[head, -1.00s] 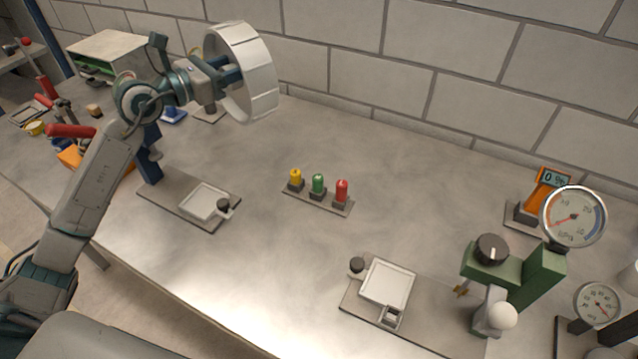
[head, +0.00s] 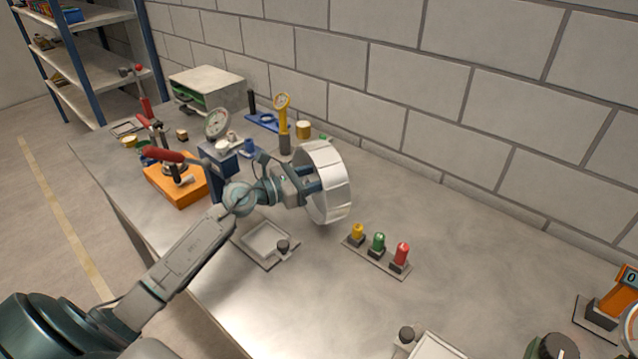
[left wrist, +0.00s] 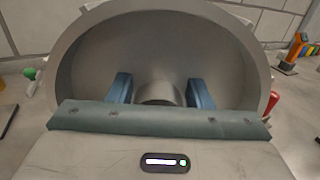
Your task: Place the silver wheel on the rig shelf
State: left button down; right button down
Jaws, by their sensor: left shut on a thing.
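The silver wheel (head: 338,185) is a broad, pale metal ring. My left gripper (head: 312,187) is shut on it and holds it up above the bench, rim facing right. In the left wrist view the wheel (left wrist: 160,45) fills the upper middle, and the two blue fingers of my left gripper (left wrist: 160,93) stand either side of its grey hub. A shelving rack (head: 88,52) with blue posts stands at the far upper left, well away from the wheel; I cannot tell whether it is the rig shelf. My right gripper is not in view.
The bench (head: 300,285) has red, green and yellow lamps on a plate (head: 375,260) below right of the wheel. An orange block (head: 178,185), gauges and a grey-green box (head: 207,88) crowd its left part. A block wall runs behind.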

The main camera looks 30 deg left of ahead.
pick_arm(q)
jog(key=shift+f, duration=1.1)
jog(key=c, duration=0.7)
grip_release()
jog(key=shift+f, duration=0.1)
